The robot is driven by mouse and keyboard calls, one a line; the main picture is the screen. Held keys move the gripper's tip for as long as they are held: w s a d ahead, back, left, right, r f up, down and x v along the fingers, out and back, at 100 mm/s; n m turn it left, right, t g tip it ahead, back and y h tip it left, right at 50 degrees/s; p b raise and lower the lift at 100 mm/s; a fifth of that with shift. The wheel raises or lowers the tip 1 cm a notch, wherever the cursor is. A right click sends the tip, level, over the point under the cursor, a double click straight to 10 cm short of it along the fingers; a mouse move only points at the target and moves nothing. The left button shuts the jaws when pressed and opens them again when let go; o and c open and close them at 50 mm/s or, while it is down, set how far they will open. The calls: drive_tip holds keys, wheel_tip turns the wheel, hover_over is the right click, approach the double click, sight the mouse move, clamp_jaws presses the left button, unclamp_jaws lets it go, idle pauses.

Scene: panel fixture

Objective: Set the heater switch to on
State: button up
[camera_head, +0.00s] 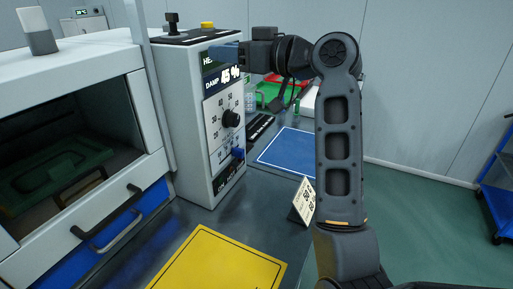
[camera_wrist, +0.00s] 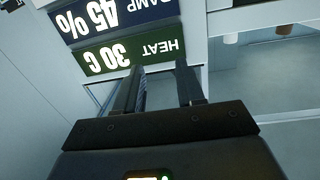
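The grey control panel box (camera_head: 180,100) stands at the centre left in the head view. Its front has a HEAT display (camera_head: 208,61), partly hidden by my gripper (camera_head: 226,51), and a DAMP display (camera_head: 222,78) reading 45 %. Below are a black dial knob (camera_head: 231,118) and a small blue switch (camera_head: 238,153). In the wrist view the HEAT display (camera_wrist: 130,53) reads 30 C, upside down. My gripper (camera_wrist: 160,72) is open and empty, its fingers in front of the panel's upper part.
A black stick (camera_head: 171,22) and a yellow button (camera_head: 207,25) are on the box's top. An open-fronted cabinet (camera_head: 75,75) stands left. A yellow mat (camera_head: 220,264), a blue mat (camera_head: 290,152) and a small sign (camera_head: 304,201) occupy the dark bench. A blue cart (camera_head: 497,195) is far right.

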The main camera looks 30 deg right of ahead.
drive_tip(key=s+f+m+h, duration=0.2)
drive_tip(key=s+f, duration=0.1)
drive_tip(key=f, duration=0.6)
drive_tip(key=s+f+m+h+p, duration=0.1)
drive_tip(key=s+f, duration=0.3)
drive_tip(key=f, duration=0.5)
drive_tip(key=shift+s+d+m+h, duration=0.15)
drive_tip(key=shift+s+m+h, duration=0.2)
drive_tip(key=shift+h, duration=0.45)
drive_tip(key=shift+f, duration=0.1)
